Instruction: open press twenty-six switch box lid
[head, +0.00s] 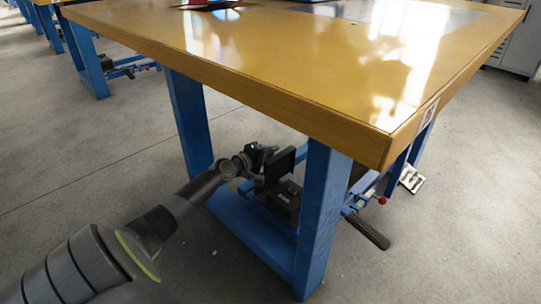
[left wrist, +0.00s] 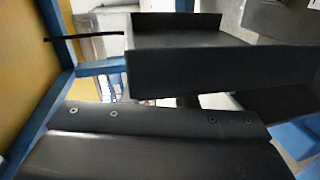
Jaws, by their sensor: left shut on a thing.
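The black switch box (head: 287,203) is mounted low on the blue frame under the yellow-topped table. Its dark lid (head: 279,166) stands up, raised from the box body. My left gripper (head: 262,160) reaches in from the left and is shut on the lid at its left side; the fingertips are hard to make out. In the left wrist view, a dark panel with raised edges (left wrist: 185,68) fills the middle, close to the camera. A dark surface with screws lies along the bottom; I cannot tell which part it is. My right gripper is not in view.
The tabletop (head: 290,60) overhangs the box. Blue legs (head: 322,215) stand right of the box and behind my arm. A pedal (head: 367,230) sticks out at right, near a red knob (head: 382,200).

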